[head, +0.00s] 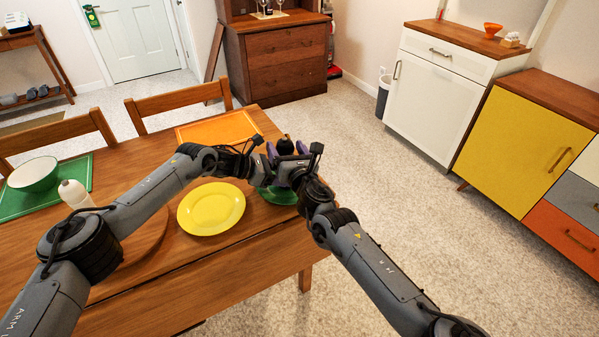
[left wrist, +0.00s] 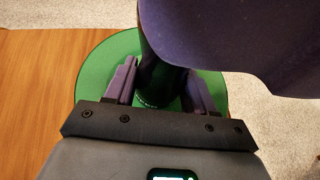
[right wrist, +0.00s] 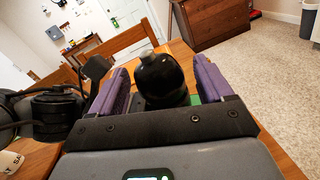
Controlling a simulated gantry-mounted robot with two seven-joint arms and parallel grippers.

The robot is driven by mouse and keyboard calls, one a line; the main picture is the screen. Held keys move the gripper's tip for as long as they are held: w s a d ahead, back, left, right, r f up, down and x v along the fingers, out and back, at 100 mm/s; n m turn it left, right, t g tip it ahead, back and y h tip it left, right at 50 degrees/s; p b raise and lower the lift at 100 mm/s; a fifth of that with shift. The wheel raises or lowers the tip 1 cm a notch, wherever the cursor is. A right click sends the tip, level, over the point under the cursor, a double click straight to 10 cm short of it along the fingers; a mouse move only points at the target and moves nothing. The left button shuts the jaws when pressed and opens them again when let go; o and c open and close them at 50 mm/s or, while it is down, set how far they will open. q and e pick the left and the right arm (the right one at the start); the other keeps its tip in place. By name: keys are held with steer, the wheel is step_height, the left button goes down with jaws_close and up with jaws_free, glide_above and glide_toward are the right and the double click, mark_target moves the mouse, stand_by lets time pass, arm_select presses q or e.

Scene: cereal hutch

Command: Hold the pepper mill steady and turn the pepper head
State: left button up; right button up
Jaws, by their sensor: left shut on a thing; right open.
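The pepper mill is black and upright; its dark top (head: 285,145) shows between the grippers in the head view. In the left wrist view its lower body (left wrist: 158,82) stands between the purple fingers of my left gripper (left wrist: 164,76), which is shut on it. In the right wrist view its rounded black head (right wrist: 158,76), with a small grey knob on top, sits between the spread fingers of my right gripper (right wrist: 160,68). My right gripper (head: 288,153) is open around the head, with gaps visible on both sides. The mill's base is mostly hidden by my grippers.
A green round plate (head: 280,196) lies beneath, near the table's right edge. A yellow plate (head: 211,208) is to the left, and an orange placemat (head: 222,128) is behind. Open floor lies right of the table.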

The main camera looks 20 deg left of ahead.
steer(key=v, duration=1.1)
stand_by(0.4)
arm_select(q)
steer(key=o, duration=0.9)
steer(key=shift+a, duration=0.1)
